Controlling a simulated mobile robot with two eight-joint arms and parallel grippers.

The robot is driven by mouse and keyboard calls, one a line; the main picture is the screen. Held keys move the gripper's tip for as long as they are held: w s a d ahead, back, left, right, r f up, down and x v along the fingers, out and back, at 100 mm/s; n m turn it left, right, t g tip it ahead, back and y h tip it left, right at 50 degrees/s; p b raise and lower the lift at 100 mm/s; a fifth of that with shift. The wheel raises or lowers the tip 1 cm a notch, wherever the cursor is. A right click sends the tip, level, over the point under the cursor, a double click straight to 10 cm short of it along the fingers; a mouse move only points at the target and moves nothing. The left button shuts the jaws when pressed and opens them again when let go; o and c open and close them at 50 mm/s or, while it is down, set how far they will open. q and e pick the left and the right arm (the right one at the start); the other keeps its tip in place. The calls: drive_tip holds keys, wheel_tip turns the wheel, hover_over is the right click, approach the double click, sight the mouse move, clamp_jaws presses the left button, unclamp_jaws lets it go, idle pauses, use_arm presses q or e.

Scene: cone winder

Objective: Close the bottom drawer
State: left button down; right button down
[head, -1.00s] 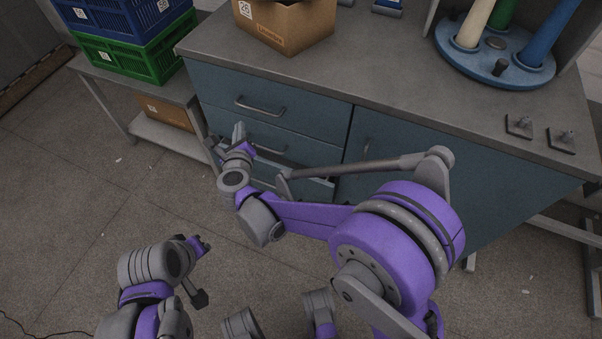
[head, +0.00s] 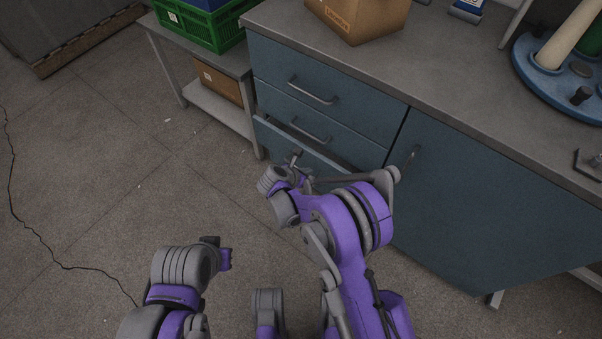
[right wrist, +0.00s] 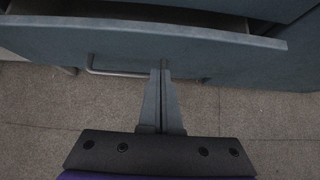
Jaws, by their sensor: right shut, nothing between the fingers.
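The bottom drawer (head: 274,136) of the blue-grey cabinet is partly open; its front stands out from the cabinet and a dark gap shows behind its top edge. In the right wrist view its front panel (right wrist: 160,42) spans the top, with a bar handle (right wrist: 90,68) at the left. My right gripper (head: 294,157) is in front of this drawer.
Two closed drawers (head: 309,93) sit above, and a cabinet door (head: 480,200) is to the right. The countertop (head: 430,65) carries a cardboard box (head: 360,18). A low side table (head: 222,66) with a green crate (head: 205,28) stands left.

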sight(323, 156)
drive_tip(key=shift+w+d+f+b, duration=0.2)
drive_tip(key=shift+w+d, duration=0.5)
drive_tip(key=shift+w, duration=0.25)
drive_tip(key=shift+w+d+f+b, duration=0.1)
drive_tip(key=shift+w+d+b, duration=0.05)
drive_tip(key=shift+w+d, duration=0.65)
drive_tip(key=shift+w+a, duration=0.1)
drive_tip(key=w+d, duration=0.2)
drive_tip(key=w, duration=0.1)
drive_tip(key=shift+w+d+b, duration=0.3)
drive_tip(key=shift+d+b, duration=0.05)
drive_tip(key=shift+b, duration=0.05)
drive_tip(key=shift+w+d+r, duration=0.15)
drive_tip(key=shift+w, duration=0.05)
